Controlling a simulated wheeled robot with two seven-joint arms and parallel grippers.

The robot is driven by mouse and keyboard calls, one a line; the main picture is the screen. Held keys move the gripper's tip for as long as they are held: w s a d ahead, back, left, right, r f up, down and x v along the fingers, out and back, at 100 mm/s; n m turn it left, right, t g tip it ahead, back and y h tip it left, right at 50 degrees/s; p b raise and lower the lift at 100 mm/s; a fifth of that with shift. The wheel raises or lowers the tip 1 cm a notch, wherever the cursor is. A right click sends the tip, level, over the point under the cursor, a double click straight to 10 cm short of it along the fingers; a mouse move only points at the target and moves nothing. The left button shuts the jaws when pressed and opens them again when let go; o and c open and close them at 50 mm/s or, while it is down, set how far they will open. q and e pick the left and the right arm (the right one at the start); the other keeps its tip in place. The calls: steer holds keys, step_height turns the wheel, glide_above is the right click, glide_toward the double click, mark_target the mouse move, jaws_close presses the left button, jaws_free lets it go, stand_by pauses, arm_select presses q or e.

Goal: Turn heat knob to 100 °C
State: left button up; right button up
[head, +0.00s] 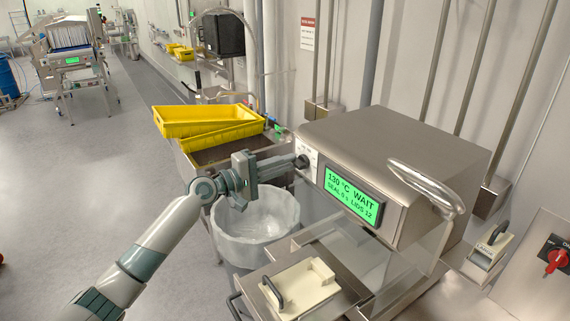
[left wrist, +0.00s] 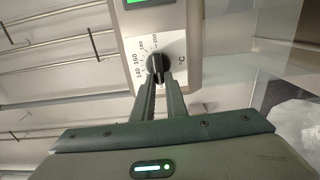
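The heat knob (left wrist: 155,66) is small and black, on a white dial plate (left wrist: 150,50) with printed temperature numbers and °C. It also shows in the head view (head: 302,161) on the left side of the steel sealing machine (head: 400,150). My left gripper (head: 292,163) reaches it from the left; in the left wrist view its two fingers (left wrist: 159,84) close in on either side of the knob and appear to grip it. The fingertips partly hide the knob. The green display (head: 352,194) reads 130 °C WAIT, SEAL 0 s, LIDS 12. My right gripper is not in view.
The machine's curved metal handle (head: 428,186) sticks out at its front right. A cream tray fixture (head: 300,290) lies below the display. A clear-lined bin (head: 256,220) stands beneath my left gripper, with yellow crates (head: 205,121) behind it. Floor at left is free.

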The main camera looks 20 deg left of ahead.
arm_select(q)
steer(key=o, duration=0.4)
steer(key=shift+c, duration=0.2)
steer(key=b+v, duration=0.8)
steer(key=v, duration=0.9)
steer(key=shift+s+a, duration=0.2)
